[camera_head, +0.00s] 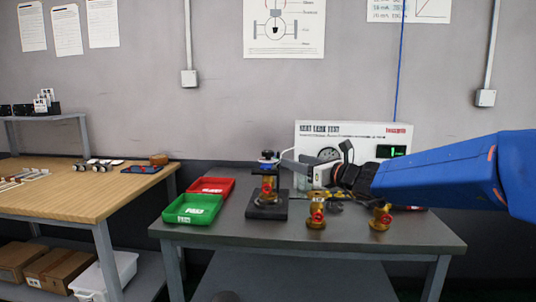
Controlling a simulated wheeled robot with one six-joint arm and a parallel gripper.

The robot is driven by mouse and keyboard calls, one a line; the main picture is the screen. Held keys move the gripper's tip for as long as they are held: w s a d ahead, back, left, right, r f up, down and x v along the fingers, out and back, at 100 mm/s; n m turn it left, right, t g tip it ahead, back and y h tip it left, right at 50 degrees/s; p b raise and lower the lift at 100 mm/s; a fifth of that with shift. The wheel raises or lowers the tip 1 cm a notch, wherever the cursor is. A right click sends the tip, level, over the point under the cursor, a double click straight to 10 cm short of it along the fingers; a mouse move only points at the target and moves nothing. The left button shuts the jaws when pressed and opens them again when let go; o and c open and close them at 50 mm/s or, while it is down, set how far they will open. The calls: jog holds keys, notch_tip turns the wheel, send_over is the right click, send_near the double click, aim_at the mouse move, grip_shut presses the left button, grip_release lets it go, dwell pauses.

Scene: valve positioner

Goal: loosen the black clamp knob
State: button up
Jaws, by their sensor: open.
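A fixture with a black base (267,208) stands on the grey bench, left of its middle. A brass valve body with a red part (267,187) is upright in it. A small dark knob-like part with some blue (268,156) tops the fixture; it is too small to tell for sure whether it is the black clamp knob. My gripper (288,162) is open and comes in from the right, pointing left. Its tips are close to the right of the fixture's top; I cannot tell whether they touch it.
Two loose brass valves, one at the bench front (316,215) and one farther right (380,217), stand below my arm. A green bin (192,210) and a red bin (212,186) sit at the left. A white test panel (320,133) stands behind.

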aim_at(272, 153)
jog(key=x, duration=1.5)
jog(key=shift+s, duration=0.1)
jog(key=c, duration=1.1)
